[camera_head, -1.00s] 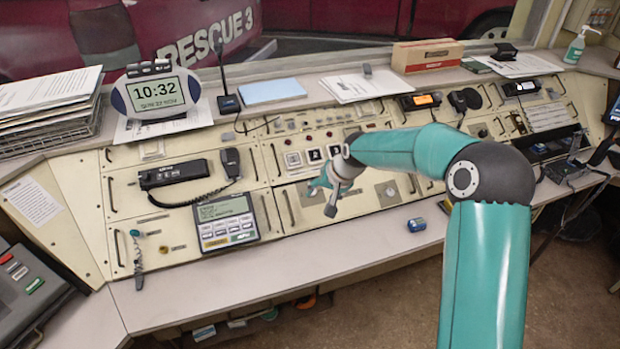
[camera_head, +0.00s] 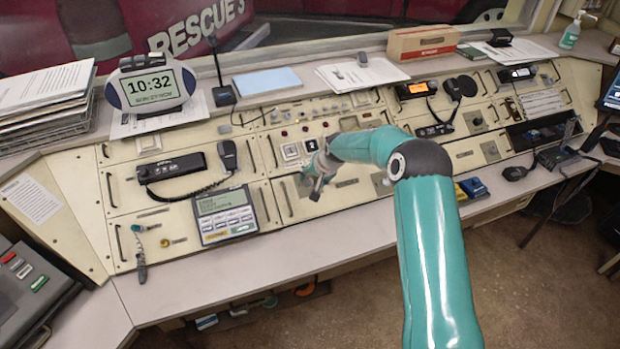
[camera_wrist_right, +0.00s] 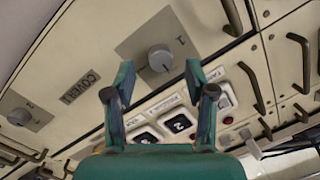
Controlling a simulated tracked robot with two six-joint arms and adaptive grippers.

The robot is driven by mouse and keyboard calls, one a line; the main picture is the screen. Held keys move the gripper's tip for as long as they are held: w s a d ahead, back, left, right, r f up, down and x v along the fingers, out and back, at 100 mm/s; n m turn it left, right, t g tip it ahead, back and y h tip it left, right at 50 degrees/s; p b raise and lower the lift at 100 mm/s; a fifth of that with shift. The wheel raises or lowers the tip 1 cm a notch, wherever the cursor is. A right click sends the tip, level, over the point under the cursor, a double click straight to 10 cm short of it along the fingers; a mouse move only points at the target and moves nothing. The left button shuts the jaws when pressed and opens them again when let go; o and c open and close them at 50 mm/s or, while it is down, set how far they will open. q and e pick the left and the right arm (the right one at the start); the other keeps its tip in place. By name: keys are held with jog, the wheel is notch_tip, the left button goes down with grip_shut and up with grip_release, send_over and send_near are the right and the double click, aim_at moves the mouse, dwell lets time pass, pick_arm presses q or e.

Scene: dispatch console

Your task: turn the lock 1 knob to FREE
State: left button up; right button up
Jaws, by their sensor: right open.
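The lock 1 knob, a round grey knob (camera_wrist_right: 160,58) on a grey plate marked "1", shows in the right wrist view. Its pointer line runs toward the lower right; I cannot read a FREE mark. My right gripper (camera_wrist_right: 159,80) is open, its fingers apart with the knob between and just beyond the tips; I see no contact. In the head view my right gripper (camera_head: 314,188) is over the middle of the console's lower panel and hides that knob. My left gripper is not in view.
A second grey knob (camera_wrist_right: 19,116) sits on another plate, beyond a COVERT label (camera_wrist_right: 79,87). Square numbered buttons (camera_wrist_right: 178,124) and black handles (camera_wrist_right: 232,17) lie close by. In the head view a phone-like keypad unit (camera_head: 222,214) stands left of the gripper.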

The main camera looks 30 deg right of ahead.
aim_at(309, 182)
jog(key=shift+x, duration=1.35)
